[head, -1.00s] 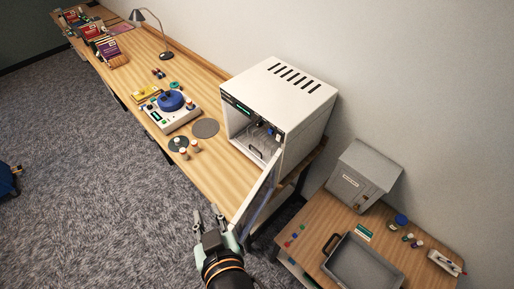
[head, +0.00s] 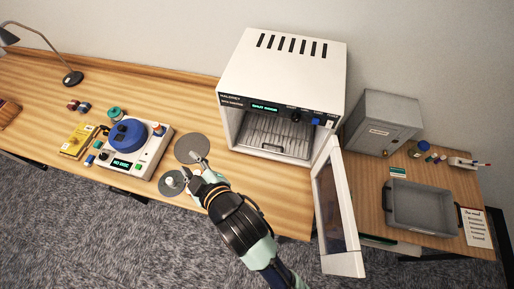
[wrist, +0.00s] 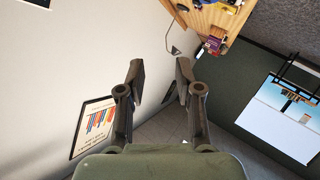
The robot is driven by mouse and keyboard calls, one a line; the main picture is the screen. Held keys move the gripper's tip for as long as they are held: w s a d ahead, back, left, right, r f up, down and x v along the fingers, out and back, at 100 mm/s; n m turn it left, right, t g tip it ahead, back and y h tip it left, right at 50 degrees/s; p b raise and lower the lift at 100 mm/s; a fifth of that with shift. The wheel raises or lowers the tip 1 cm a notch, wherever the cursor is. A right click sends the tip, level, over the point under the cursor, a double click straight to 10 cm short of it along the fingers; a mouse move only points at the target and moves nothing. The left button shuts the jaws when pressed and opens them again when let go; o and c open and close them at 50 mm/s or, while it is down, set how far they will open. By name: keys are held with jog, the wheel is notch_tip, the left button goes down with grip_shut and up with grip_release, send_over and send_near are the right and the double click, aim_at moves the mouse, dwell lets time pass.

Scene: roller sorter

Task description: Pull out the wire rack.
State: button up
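The wire rack (head: 278,133) lies inside the white oven-like cabinet (head: 292,68) in the head view, with a dark handle at its front. The cabinet door (head: 336,207) is swung open to the right, so the rack's front shows. My gripper (head: 195,172) is in front and to the left of the cabinet, apart from the rack, over the bench near some grey discs. In the wrist view my gripper (wrist: 161,78) has its two fingers apart with nothing between them. The rack does not show in the wrist view.
A device with a blue disc (head: 127,135) stands on the bench left of my gripper. The open door juts out past the bench front. A grey box (head: 383,122) and a grey tray (head: 424,232) are on the lower table at right. The bench just before the cabinet is clear.

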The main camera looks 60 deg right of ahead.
jog(key=s+d+f+n+g+h+b, duration=0.1)
jog(key=s+d+f+b, duration=0.3)
jog(key=d+f, duration=0.5)
jog(key=s+d+f+n+g+h+b, duration=0.1)
jog(key=s+d+f+h+b, duration=0.3)
jog(key=d+f, duration=0.5)
jog(key=s+d+f+n+h+b, duration=0.2)
jog(key=d+f+b, duration=0.5)
jog(key=f, duration=0.6)
jog(key=shift+s+d+n+g+h, duration=0.3)
jog(key=shift+s+d+g+h, duration=0.15)
jog(key=shift+s+d, duration=0.5)
jog(key=shift+d, duration=0.15)
jog(key=shift+w, duration=0.15)
jog(key=b+x, duration=0.1)
jog(key=x, duration=0.2)
jog(key=b+x, duration=0.1)
jog(key=x, duration=0.3)
jog(key=shift+w+d+r, duration=0.15)
jog(key=shift+w+d, duration=0.1)
grip_shut()
